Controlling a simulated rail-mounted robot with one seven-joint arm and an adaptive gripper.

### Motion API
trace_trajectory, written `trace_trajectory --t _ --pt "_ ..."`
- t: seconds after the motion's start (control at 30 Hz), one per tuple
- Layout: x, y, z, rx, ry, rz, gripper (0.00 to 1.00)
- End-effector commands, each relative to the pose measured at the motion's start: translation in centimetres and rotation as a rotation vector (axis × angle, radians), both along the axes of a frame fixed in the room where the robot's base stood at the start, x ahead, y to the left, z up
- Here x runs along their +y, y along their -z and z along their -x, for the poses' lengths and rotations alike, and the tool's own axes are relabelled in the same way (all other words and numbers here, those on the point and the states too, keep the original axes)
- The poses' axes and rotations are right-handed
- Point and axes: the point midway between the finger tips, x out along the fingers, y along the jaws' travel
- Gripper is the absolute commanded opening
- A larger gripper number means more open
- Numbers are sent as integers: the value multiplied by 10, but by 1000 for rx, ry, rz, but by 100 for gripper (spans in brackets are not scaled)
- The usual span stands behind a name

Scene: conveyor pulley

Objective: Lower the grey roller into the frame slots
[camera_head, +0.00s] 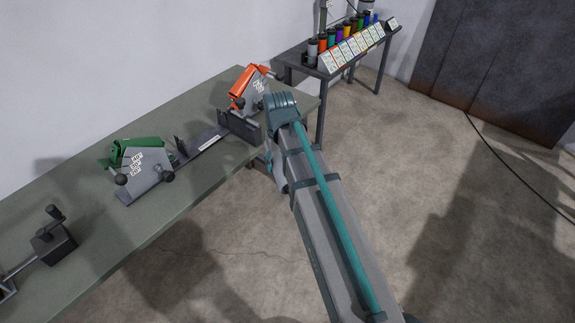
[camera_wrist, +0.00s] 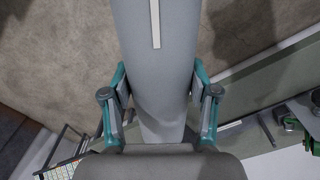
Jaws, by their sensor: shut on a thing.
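The grey roller (camera_wrist: 157,60), a smooth cylinder with a white stripe, lies between the two teal-and-grey fingers of my gripper (camera_wrist: 158,100) in the wrist view. The gripper is shut on it, and the far end of the roller runs out of the top of the picture. In the head view my arm hides most of the gripper and roller. The frame (camera_head: 201,143) stands on the bench, with a green-topped bracket (camera_head: 148,178) at its left and an orange-topped bracket (camera_head: 246,88) at its right. The slots are too small to make out.
The green bench (camera_head: 80,245) runs along the wall. A black device with a lever (camera_head: 53,243) sits at its near left. The floor (camera_head: 460,190) right of my arm is clear.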

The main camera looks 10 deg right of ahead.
Motion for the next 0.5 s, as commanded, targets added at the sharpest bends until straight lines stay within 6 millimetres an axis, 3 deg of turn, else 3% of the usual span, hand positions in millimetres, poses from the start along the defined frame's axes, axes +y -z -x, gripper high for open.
trace_trajectory --t 0.27,0.5 --pt "33 -10 -48 0 -57 0 0" --pt "79 -20 -110 1 -241 1 0"
